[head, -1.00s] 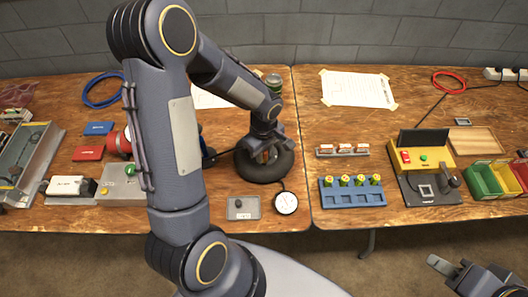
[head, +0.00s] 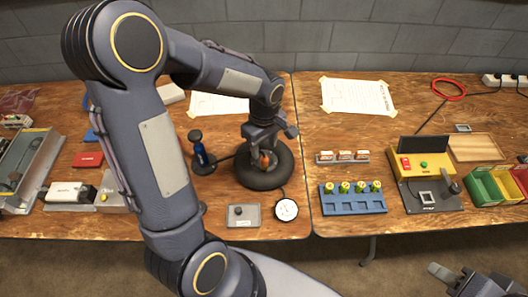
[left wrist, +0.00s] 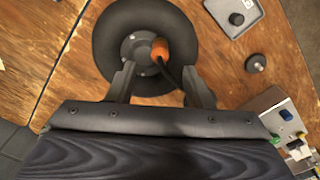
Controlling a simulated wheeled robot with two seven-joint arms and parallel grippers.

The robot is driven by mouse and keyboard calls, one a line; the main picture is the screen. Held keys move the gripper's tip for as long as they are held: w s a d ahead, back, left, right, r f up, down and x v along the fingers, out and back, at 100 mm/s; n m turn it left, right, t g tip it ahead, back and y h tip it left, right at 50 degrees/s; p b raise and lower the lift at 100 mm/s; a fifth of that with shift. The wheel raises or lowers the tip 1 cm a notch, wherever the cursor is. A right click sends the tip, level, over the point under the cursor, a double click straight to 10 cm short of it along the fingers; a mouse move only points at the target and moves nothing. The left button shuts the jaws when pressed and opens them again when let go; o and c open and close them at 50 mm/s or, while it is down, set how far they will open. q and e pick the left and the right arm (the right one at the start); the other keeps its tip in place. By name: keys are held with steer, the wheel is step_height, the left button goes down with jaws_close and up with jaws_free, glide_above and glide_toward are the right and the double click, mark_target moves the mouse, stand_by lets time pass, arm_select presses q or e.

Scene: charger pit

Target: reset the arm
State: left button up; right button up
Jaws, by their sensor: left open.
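My left arm reaches in from the left across the head view. My left gripper (head: 264,150) points down over the black wheel (head: 268,182) on the table. In the left wrist view its fingers (left wrist: 157,80) are spread apart, with nothing gripped. An orange-ended black hose (left wrist: 160,47) stands at the wheel's hub, just beyond the fingertips; the hose passes between them. My right gripper (head: 450,276) is low at the right edge, partly cut off, away from the tables.
A grey tray (head: 235,222) and a round white gauge (head: 286,210) lie in front of the wheel. A blue rack (head: 350,204) and a yellow-black device (head: 420,165) are on the right table.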

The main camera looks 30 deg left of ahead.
arm_select(q)
steer(key=shift+r, duration=0.3)
steer(key=shift+s+r, duration=0.1)
steer(key=shift+r, duration=0.05)
steer(key=s+d+r+m+t+h, duration=0.2)
steer(key=s+r+m, duration=0.3)
steer(key=s, duration=0.3)
steer(key=s+d+r+m+t+h, duration=0.1)
steer(key=s+d+r+m+t, duration=0.1)
steer(key=s+r+m, duration=0.4)
steer(key=s+m+t, duration=0.1)
steer(key=s, duration=0.1)
steer(key=shift+s+t+h, duration=0.3)
steer(key=shift+s+h, duration=0.1)
steer(key=shift+d, duration=0.1)
